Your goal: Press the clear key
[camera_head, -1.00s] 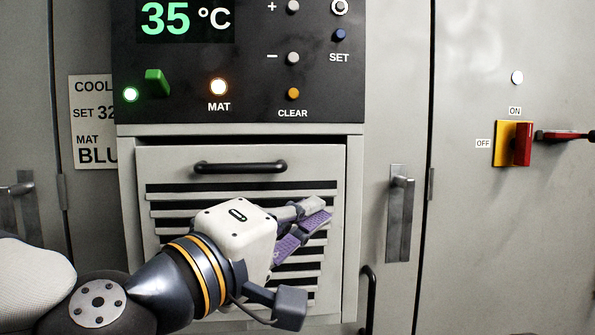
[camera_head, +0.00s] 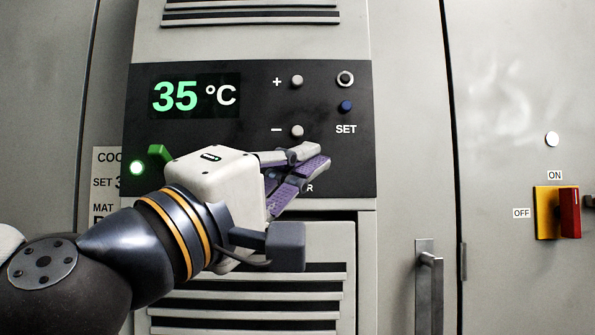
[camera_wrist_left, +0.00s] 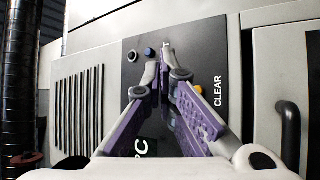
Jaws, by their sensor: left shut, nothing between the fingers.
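The clear key is an orange button in the left wrist view (camera_wrist_left: 198,89), beside the word CLEAR on the black control panel (camera_head: 355,180). In the head view my left gripper hides the key, and only the last letter of its label shows. My left gripper (camera_head: 318,157) is shut and empty, its purple-padded fingers pointing right across the lower panel. In the left wrist view its fingertips (camera_wrist_left: 165,46) lie beyond the clear key, toward the blue SET button (camera_wrist_left: 149,52). I cannot tell whether the fingers touch the panel. My right gripper is not in view.
Grey plus (camera_head: 297,81) and minus (camera_head: 297,131) buttons sit above the fingers. A red-and-yellow switch (camera_head: 569,214) is at far right.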

